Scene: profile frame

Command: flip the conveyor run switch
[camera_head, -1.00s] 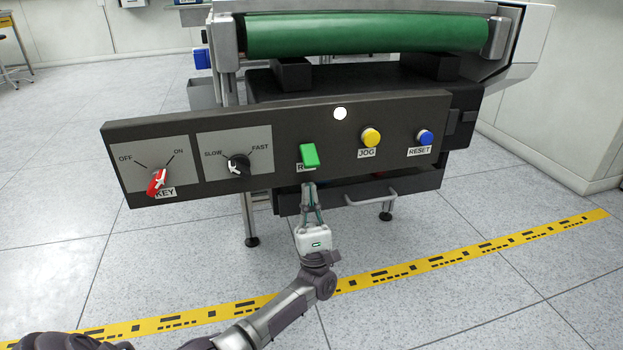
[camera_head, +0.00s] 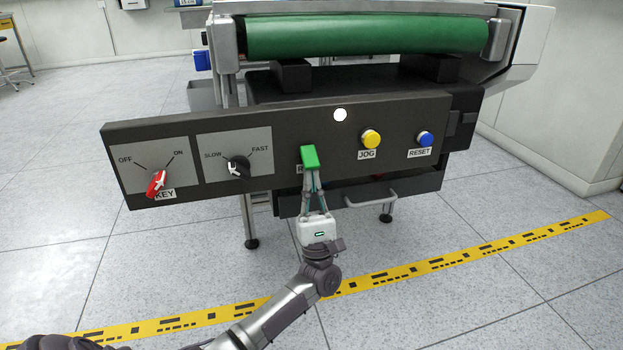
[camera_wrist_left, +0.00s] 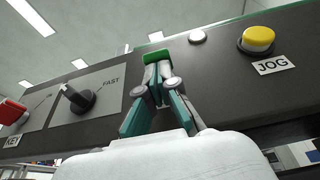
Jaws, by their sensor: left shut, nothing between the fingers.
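The green run switch (camera_head: 310,158) stands out from the dark control panel (camera_head: 280,135), and its label is mostly hidden behind my gripper. My left gripper (camera_head: 311,178) is shut and empty, with its fingertips at the lower end of the green switch. In the left wrist view the shut fingertips (camera_wrist_left: 157,73) lie against or just in front of the green switch (camera_wrist_left: 157,55), covering most of it; I cannot tell whether they touch. My right gripper is not in view.
The red key switch (camera_head: 156,183) and black speed knob (camera_head: 239,166) are left of the switch. A white lamp (camera_head: 340,114), yellow jog button (camera_head: 370,138) and blue reset button (camera_head: 425,138) are right. A green roller (camera_head: 365,34) lies above. A metal handle (camera_head: 371,199) is below.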

